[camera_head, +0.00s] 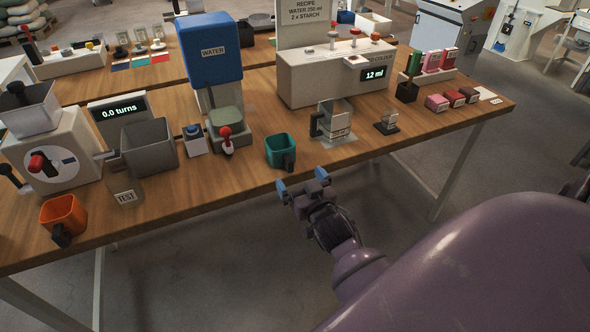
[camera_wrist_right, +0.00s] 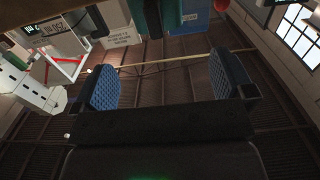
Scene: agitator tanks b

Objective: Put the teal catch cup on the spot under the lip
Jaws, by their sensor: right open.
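The teal catch cup (camera_head: 281,150) stands upright near the table's front edge, its dark handle facing the front. In the right wrist view a teal patch, likely this cup (camera_wrist_right: 172,14), shows at the top edge. My right gripper (camera_head: 301,181) is open and empty, in front of the table edge and just to the right of the cup, apart from it. Its two blue fingers also show spread in the wrist view (camera_wrist_right: 168,84). A square grey tank (camera_head: 149,150) stands left of the cup; a patch marked TEST (camera_head: 126,196) lies before it. I cannot tell which spot is under the lip. My left gripper is not in view.
A red-knobbed valve (camera_head: 226,139) is behind left. An orange cup (camera_head: 64,217) stands at front left.

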